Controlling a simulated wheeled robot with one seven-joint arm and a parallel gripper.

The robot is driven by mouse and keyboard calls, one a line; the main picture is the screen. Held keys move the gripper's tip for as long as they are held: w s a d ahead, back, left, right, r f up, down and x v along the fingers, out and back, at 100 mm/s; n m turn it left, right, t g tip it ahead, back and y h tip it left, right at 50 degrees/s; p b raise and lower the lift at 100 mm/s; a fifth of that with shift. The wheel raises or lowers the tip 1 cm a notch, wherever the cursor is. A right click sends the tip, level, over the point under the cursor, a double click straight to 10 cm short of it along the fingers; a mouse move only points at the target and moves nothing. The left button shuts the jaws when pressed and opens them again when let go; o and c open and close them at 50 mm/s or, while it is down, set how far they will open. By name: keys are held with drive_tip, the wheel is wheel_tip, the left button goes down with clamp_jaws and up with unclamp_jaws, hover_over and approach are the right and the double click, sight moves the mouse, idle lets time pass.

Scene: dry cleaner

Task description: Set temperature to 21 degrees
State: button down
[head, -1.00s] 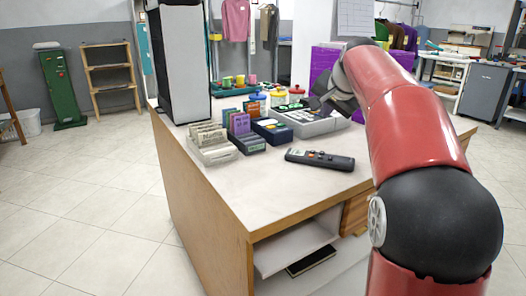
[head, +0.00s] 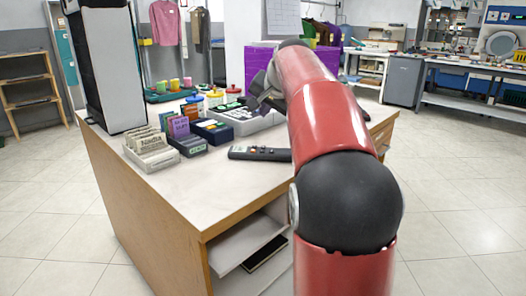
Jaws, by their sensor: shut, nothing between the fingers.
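A dark handheld remote (head: 258,153) with coloured buttons lies on the light top of the wooden counter (head: 190,190). My arm hides its right end. No thermostat or temperature readout can be made out, and any remote display is too small to read. My gripper (head: 256,97) is above the counter, beyond the remote and near the grey keyed machine (head: 240,122). Its fingertips are small and dark, and it looks shut and empty. I cannot tell whether it touches anything.
Card boxes (head: 152,155), cups and a tall dark-and-white unit (head: 104,70) crowd the counter's left and back. The counter's front top is clear. A grey cabinet (head: 404,80) and workbench (head: 470,90) stand at the right. Tiled floor is open on both sides.

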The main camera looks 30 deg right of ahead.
sight(265, 150)
wheel_tip(265, 150, down, 7)
drive_tip(key=b, duration=0.5)
drive_tip(key=shift+f+b, duration=0.15)
drive_tip(key=shift+b, duration=0.25)
drive_tip(key=shift+f, duration=0.1)
idle(1.3)
drive_tip(key=shift+f, duration=0.3)
drive_tip(key=shift+f+b, duration=0.35)
drive_tip(key=shift+b, duration=0.05)
idle(0.5)
drive_tip(key=shift+r, duration=0.1)
drive_tip(key=shift+r+p, duration=0.7)
drive_tip(key=shift+p, duration=0.1)
wheel_tip(265, 150, up, 5)
drive_tip(key=p, duration=0.5)
